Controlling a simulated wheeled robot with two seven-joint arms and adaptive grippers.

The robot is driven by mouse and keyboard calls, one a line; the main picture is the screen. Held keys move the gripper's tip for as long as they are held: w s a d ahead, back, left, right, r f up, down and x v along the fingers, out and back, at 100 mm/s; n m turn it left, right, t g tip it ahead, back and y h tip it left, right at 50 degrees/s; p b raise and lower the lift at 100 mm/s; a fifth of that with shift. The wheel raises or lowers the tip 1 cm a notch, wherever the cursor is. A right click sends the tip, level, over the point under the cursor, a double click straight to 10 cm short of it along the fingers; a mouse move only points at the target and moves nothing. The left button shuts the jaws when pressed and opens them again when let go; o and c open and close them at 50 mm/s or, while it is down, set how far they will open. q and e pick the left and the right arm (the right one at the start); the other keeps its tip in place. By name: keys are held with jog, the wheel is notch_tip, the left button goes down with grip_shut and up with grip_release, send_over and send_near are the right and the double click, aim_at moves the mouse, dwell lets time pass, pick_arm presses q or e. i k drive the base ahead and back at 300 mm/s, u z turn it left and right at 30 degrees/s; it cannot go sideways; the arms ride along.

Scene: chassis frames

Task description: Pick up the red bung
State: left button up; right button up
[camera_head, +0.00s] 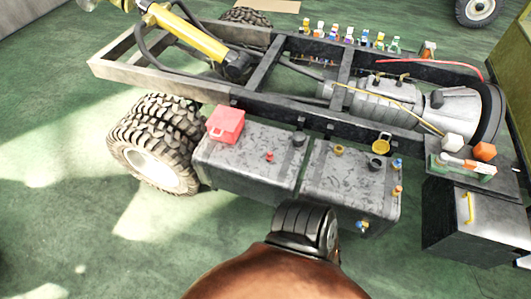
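A small red bung (269,156) stands on top of the left grey tank (250,172), near the middle of the tank's top face. No gripper fingers can be made out in the head view. A large brown rounded shape with a black ribbed part fills the bottom middle, in front of the tanks; it looks like part of my own body. Nothing covers the bung.
A red box (226,123) with a handle sits at the left tank's back left corner. The right tank (350,188) carries a yellow ring cap (381,146). A black chassis frame (270,70) runs behind. A tyre (155,145) stands left. Open green floor lies front left.

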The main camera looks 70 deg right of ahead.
aim_at(270, 156)
jog(key=z, duration=0.65)
jog(key=i, duration=0.8)
jog(key=z, duration=0.9)
